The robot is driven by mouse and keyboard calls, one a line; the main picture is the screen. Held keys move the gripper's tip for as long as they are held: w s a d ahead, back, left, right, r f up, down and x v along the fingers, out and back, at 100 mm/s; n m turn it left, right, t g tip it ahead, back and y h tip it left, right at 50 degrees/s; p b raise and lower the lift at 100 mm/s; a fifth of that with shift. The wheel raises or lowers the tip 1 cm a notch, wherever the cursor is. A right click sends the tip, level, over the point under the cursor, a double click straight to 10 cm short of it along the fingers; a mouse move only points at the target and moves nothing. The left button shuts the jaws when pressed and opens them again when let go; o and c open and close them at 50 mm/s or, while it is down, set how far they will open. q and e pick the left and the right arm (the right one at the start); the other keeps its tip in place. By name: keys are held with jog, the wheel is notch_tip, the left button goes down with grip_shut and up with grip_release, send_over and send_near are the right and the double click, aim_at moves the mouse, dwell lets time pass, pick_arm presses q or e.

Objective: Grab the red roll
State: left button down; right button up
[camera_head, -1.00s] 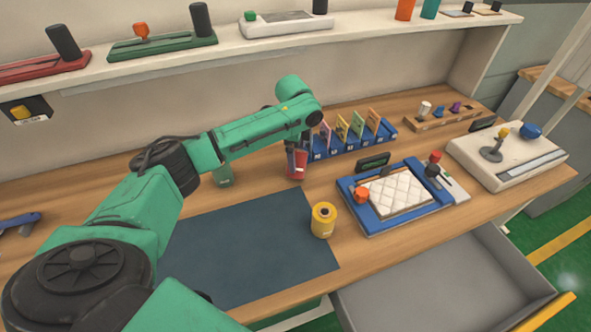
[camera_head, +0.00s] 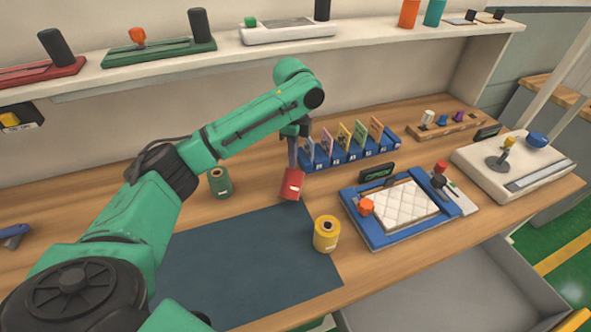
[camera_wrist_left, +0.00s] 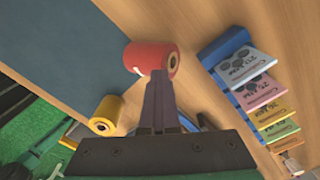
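The red roll (camera_head: 292,185) is tilted in the head view, at the far edge of the dark mat. My left gripper (camera_head: 295,155) reaches down to its upper end. In the left wrist view the red roll (camera_wrist_left: 150,57) shows its end hole toward the lower right. The left gripper's dark fingers (camera_wrist_left: 160,85) look close together and overlap the roll's near edge. Whether they pinch the roll or only touch it cannot be told. Whether the roll is off the table is also unclear. My right gripper is not in view.
A green roll (camera_head: 220,182) stands left of the red one, a yellow roll (camera_head: 326,234) on the mat's (camera_head: 240,265) right edge. A blue card rack (camera_head: 350,154) is close right of the gripper. A blue tray (camera_head: 377,238) holds a white quilted pad.

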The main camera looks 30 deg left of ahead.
pick_arm(q)
notch_tip(320, 180, up, 10)
jog(key=p, duration=0.1)
jog(key=c, duration=1.5)
grip_release()
jog(key=shift+w+d, duration=0.1)
jog(key=shift+d, duration=0.05)
jog(key=o, duration=1.2)
jog(key=shift+p, duration=0.3)
